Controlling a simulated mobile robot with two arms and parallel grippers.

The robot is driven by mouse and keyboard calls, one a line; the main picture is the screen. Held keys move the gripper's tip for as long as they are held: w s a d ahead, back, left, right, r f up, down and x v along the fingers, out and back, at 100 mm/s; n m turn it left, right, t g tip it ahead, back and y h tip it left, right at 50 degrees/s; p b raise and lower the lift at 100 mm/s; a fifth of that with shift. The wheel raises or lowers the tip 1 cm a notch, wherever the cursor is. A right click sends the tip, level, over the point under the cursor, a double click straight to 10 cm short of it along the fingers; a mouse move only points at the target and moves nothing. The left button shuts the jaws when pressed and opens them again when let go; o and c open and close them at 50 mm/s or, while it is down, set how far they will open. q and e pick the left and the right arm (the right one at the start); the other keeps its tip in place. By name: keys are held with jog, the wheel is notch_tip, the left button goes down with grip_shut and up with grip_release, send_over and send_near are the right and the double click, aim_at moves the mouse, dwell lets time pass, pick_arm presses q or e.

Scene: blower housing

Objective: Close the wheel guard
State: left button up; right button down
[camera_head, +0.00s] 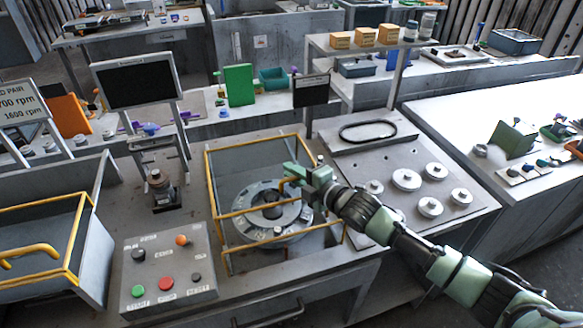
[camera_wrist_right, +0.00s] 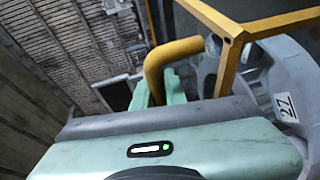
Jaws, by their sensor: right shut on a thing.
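The wheel guard, a yellow frame (camera_head: 208,180) with greyish see-through panels, stands around a round grey wheel (camera_head: 245,230) with a dark hub on the bench. Its yellow bars also show in the right wrist view (camera_wrist_right: 229,65). My right gripper (camera_head: 290,172) is shut on the guard's yellow handle (camera_wrist_right: 155,72), above the right part of the wheel. The gripper and forearm hide part of the guard's right side. A white label with dark digits (camera_wrist_right: 286,107) shows on the grey part behind the frame. My left gripper is not in view.
A control panel (camera_head: 165,265) with coloured buttons is at the front left. Another yellow-edged grey box (camera_head: 85,240) with a yellow handle stands at far left. A plate (camera_head: 350,195) with several round metal pieces is to the right. A dark screen (camera_head: 138,85) stands behind.

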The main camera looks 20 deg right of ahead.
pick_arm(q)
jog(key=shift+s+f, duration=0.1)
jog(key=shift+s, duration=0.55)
pick_arm(e)
jog(key=c, duration=1.7)
grip_release()
jog(key=shift+w, duration=0.1)
jog(key=shift+s+d+f, duration=0.1)
jog(key=shift+s+d, duration=0.05)
jog(key=shift+s, duration=0.2)
jog(key=b+v, duration=0.2)
jog(key=v, duration=0.4)
jog(key=shift+s, duration=0.15)
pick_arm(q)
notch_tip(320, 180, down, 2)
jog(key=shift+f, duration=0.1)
pick_arm(e)
jog(key=shift+s+d+r, duration=0.15)
jog(key=shift+s+r, duration=0.1)
jog(key=shift+s, duration=0.05)
